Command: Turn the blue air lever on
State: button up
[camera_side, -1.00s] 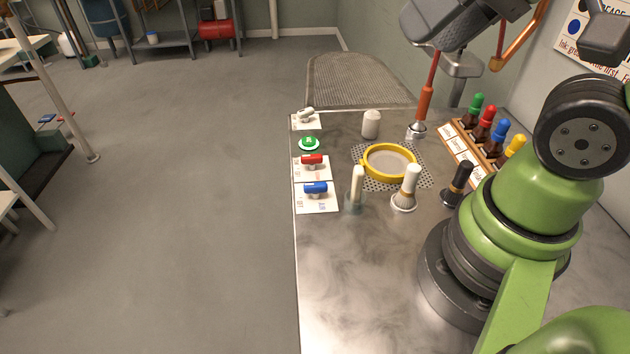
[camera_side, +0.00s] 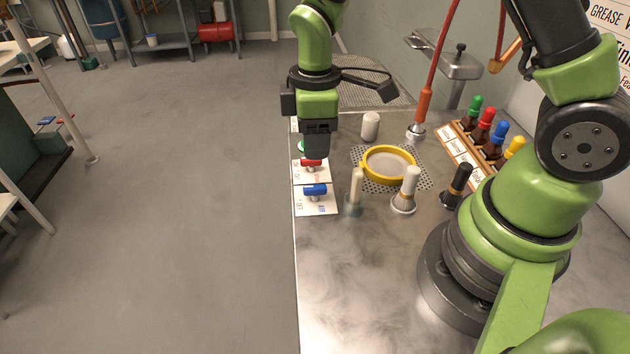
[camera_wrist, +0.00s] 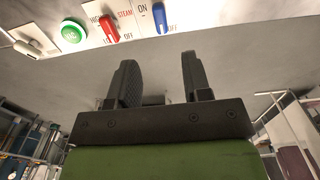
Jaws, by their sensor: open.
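The blue air lever (camera_side: 315,190) sits on a white plate (camera_side: 316,208) with ON and OFF marks near the table's left edge, in front of the red steam lever (camera_side: 311,163). In the wrist view the blue lever (camera_wrist: 160,18) is at the top, apart from my fingers. My gripper (camera_side: 316,150) points down at the left edge of the table, over or just behind the red lever. In the wrist view my gripper (camera_wrist: 158,80) has its two fingers apart with nothing between them. The exact height above the red lever cannot be told.
The red steam lever (camera_wrist: 110,27) and a green button (camera_wrist: 73,32) are close by. To the right stand a pale-handled tool (camera_side: 356,185), a white-topped tool (camera_side: 409,185), a yellow ring (camera_side: 365,166) and a rack of bottles (camera_side: 484,145). The front of the table is clear.

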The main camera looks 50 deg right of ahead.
aim_at(315, 186)
notch_tip(315, 186, down, 10)
dwell(0.5)
grip_shut()
